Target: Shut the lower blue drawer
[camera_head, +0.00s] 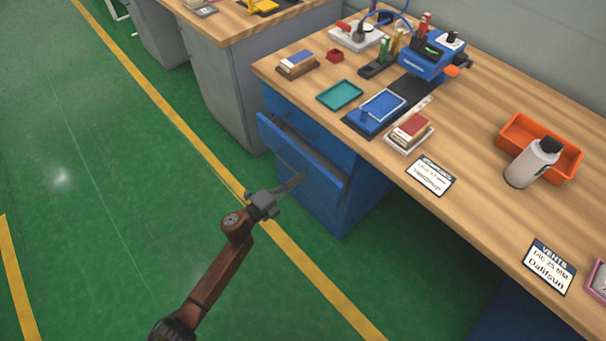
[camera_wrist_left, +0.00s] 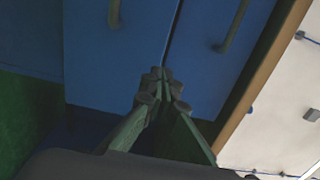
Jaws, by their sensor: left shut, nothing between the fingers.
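The lower blue drawer (camera_head: 285,144) is in the blue cabinet under the wooden workbench. In the head view its front stands out from the cabinet, so it is partly open. In the left wrist view its front is the left blue panel (camera_wrist_left: 90,55), with a handle (camera_wrist_left: 115,12). My left gripper (camera_head: 300,178) is shut and empty, with its fingertips close in front of the drawer front. The fingertips also show in the left wrist view (camera_wrist_left: 164,76), near the lower end of the panel seam. I cannot tell whether they touch it. My right gripper is not in view.
The upper blue drawer (camera_head: 318,130) sits nearly flush above. The workbench top (camera_head: 470,130) carries a teal tray (camera_head: 340,95), an orange bin (camera_head: 515,130) and a white bottle (camera_head: 530,165). A grey cabinet (camera_head: 225,90) stands at left. The green floor (camera_head: 110,170) in front is clear.

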